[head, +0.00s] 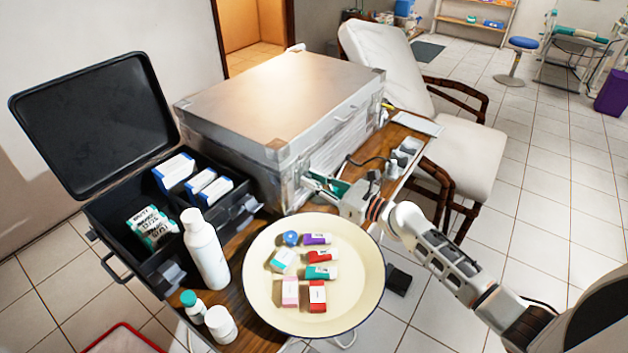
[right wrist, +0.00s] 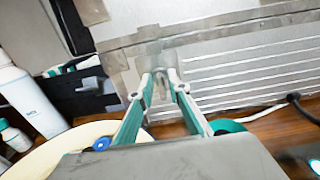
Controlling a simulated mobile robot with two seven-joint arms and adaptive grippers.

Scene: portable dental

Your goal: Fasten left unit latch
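The silver metal unit (head: 275,95) stands on the wooden table with its lid down. Its left latch (right wrist: 155,62) is on the front face near the left corner, at the lid seam. In the head view my right gripper largely hides the latch. My right gripper (head: 312,182) reaches in from the right to this front face. In the right wrist view its green-sided fingers (right wrist: 161,82) point at the latch, with a narrow gap between their tips. The lower part of the latch shows between or just behind the tips; I cannot tell whether they touch it. My left gripper is not in view.
A cream round tray (head: 262,310) with several small boxes lies in front of the unit. An open black case (head: 150,268) and a white bottle (head: 205,250) stand to the left. A black cable (right wrist: 302,108) and a power strip (head: 404,155) lie at right.

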